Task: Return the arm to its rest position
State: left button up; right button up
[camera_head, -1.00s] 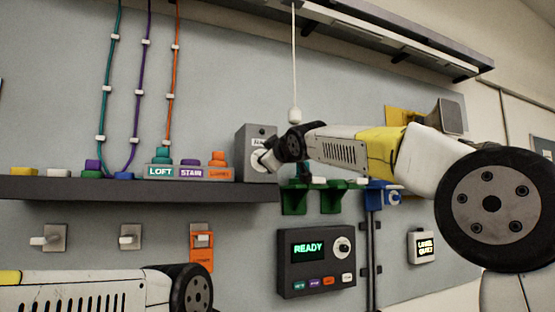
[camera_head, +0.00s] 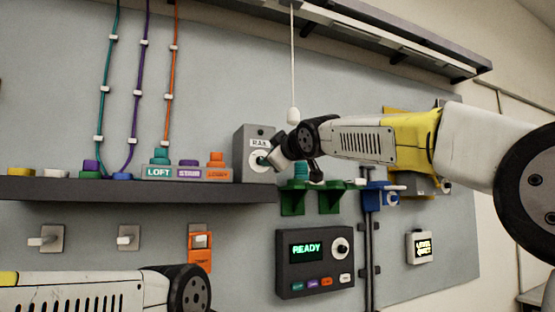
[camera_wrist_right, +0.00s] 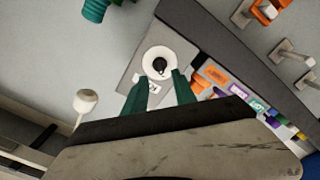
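My right arm (camera_head: 370,142) reaches in from the right in the head view. Its gripper (camera_wrist_right: 160,82) has two green fingers standing apart, with nothing seen held between them. The fingers point at a grey box (camera_head: 243,150) with a round white knob, which also shows just beyond the fingertips in the right wrist view (camera_wrist_right: 158,62). I cannot tell whether the fingers touch the knob. My left arm (camera_head: 90,290) lies at the bottom left; its gripper is out of view.
A dark shelf (camera_head: 130,190) carries plugs and the LOFT and STAIR blocks (camera_head: 159,172). Below hang a READY panel (camera_head: 316,262), switches and green brackets (camera_head: 293,199). A white pull cord (camera_head: 293,114) hangs just above my right wrist.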

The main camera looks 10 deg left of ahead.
jog(key=shift+v, duration=1.1)
jog(key=s+d+f+m+g+h, duration=0.2)
jog(key=s+d+f+m+h, duration=0.25)
jog(key=d+f, duration=0.65)
jog(key=s+d+f+m+g+h, duration=0.25)
jog(key=s+d+f+m, duration=0.3)
jog(key=d+f, duration=0.65)
jog(key=s+d+f+m+g, duration=0.2)
jog(key=s+f, duration=0.6)
jog(key=f, duration=0.2)
jog(key=s+d+f+m+g, duration=0.2)
jog(key=s+d+f+m, duration=0.1)
jog(key=s+f, duration=0.5)
jog(key=shift+d+f+h, duration=0.25)
jog(key=shift+f+h, duration=0.15)
jog(key=shift+f, duration=0.55)
